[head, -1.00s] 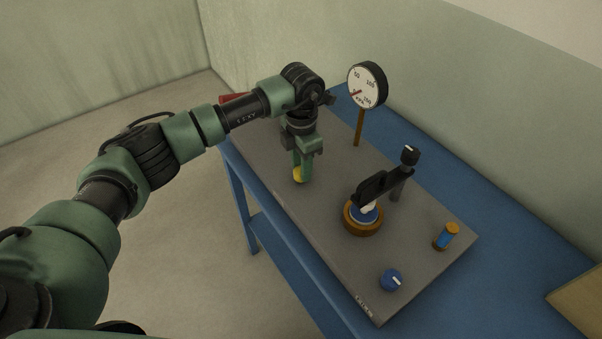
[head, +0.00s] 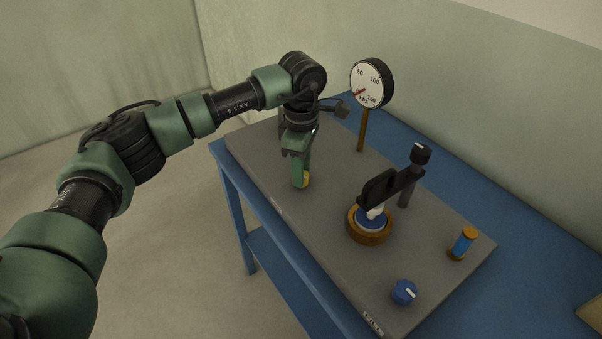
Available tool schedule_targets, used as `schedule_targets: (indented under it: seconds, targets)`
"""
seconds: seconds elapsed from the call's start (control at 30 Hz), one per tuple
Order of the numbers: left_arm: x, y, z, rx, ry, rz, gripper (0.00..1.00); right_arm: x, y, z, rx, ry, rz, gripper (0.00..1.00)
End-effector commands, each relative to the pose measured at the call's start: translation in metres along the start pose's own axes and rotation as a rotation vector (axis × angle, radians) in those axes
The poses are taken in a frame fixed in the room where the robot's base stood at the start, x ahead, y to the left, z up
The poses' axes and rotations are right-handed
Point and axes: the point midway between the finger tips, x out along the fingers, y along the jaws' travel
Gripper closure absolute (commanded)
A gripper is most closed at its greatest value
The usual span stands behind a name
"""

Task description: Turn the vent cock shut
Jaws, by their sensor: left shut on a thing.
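The yellow handle (head: 306,179), which looks like the vent cock, sits low on the grey board, left of the round brass-coloured fitting. My left gripper (head: 301,182) points down over it and is shut on it. The fingers hide most of the handle, so its exact angle cannot be read. The gauge (head: 371,83) stands on a post behind, its red needle pointing to the lower left. My right gripper is not in view.
On the grey board (head: 335,262) stand a brass-coloured ring (head: 368,238) with a blue and white centre under a black clamp arm (head: 393,186), a blue knob (head: 404,292) and a small blue cylinder (head: 463,244). The blue table (head: 450,180) is clear behind the board.

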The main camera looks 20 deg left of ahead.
Motion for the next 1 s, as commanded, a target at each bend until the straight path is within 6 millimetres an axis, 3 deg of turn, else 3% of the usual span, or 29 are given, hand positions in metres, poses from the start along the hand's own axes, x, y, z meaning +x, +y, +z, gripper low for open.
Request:
schedule_targets:
  seconds: [0.73, 0.77, 0.8, 1.0]
  targets:
    - [-0.0004, -0.0003, 0.0016, 0.084, -0.003, 0.001, 1.0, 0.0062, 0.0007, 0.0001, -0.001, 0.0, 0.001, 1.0]
    - [-0.0004, -0.0003, 0.0016, 0.084, -0.003, 0.001, 0.57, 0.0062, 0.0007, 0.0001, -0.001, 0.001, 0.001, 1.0]
    - [-0.0004, -0.0003, 0.0015, 0.084, -0.003, 0.001, 0.46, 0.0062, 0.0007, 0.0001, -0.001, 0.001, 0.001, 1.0]
    - [-0.0002, -0.0002, 0.0009, 0.082, -0.002, 0.0, 0.44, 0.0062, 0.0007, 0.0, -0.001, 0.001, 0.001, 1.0]
